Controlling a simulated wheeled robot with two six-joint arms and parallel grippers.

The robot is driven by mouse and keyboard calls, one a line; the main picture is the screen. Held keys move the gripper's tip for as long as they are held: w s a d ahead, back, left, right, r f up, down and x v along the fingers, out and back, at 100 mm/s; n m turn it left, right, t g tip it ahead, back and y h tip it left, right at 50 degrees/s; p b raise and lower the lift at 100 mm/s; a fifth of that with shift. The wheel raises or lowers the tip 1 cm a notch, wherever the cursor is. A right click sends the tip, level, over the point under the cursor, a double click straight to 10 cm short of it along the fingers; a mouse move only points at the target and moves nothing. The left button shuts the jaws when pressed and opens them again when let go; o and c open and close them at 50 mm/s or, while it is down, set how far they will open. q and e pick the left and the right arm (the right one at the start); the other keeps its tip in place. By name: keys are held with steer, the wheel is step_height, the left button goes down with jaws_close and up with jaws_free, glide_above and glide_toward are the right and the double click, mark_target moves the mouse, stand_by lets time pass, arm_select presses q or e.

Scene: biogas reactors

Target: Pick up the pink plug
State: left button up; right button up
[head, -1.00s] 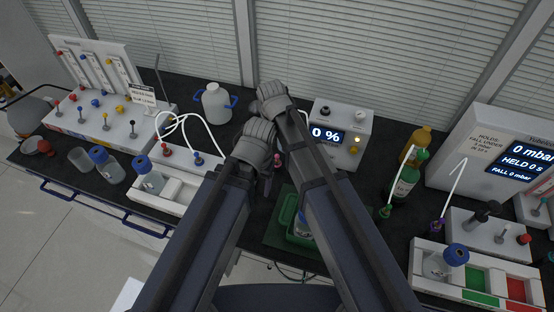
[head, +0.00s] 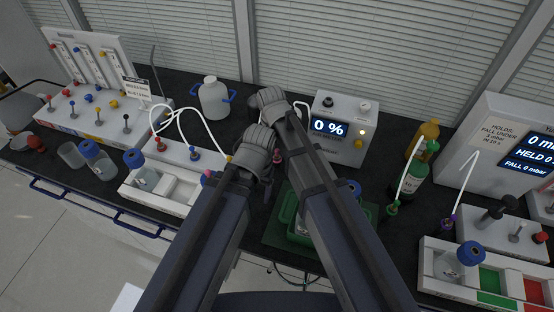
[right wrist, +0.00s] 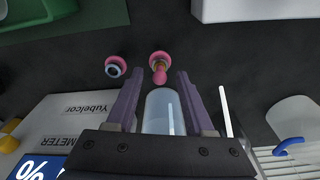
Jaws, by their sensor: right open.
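A pink plug (right wrist: 158,65) with a rounded knob stands on the dark bench in the right wrist view, just beyond the fingertips. Small pink parts (head: 277,156) show between my arms in the head view. My right gripper (right wrist: 157,78) is open, its two purple-grey fingers apart, and the plug is not held. A pale translucent cylinder (right wrist: 163,112) shows between the fingers; I cannot tell what it is.
A meter with a "0 %" display (head: 343,130) stands close behind my right arm. A white jug with blue handles (head: 213,99) is at the back. A green tray (head: 286,215) lies partly under my right arm. A white rack (head: 130,189) is at left.

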steer(key=shift+w+f+b, duration=0.1)
steer(key=shift+f+b, duration=0.2)
steer(key=shift+f, duration=0.5)
steer(key=shift+r, duration=0.1)
jaws_close()
